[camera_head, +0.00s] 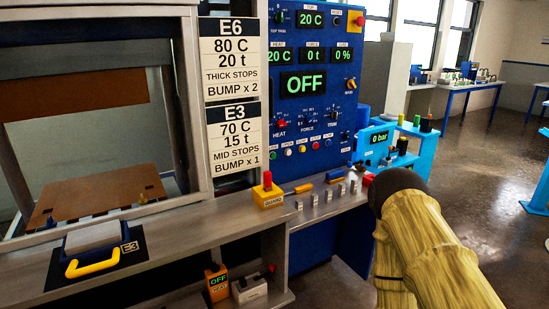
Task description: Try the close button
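My arm (425,240), yellow with a dark rounded joint, fills the lower right foreground in front of the panel's right side. My gripper does not show.
A press with an open frame and brown plates (100,195) stands at the left. A grey ledge (215,225) carries a yellow-handled E3 piece (95,250) and a yellow box with a red knob (267,190). Blue benches (470,92) stand behind; floor at the right is clear.

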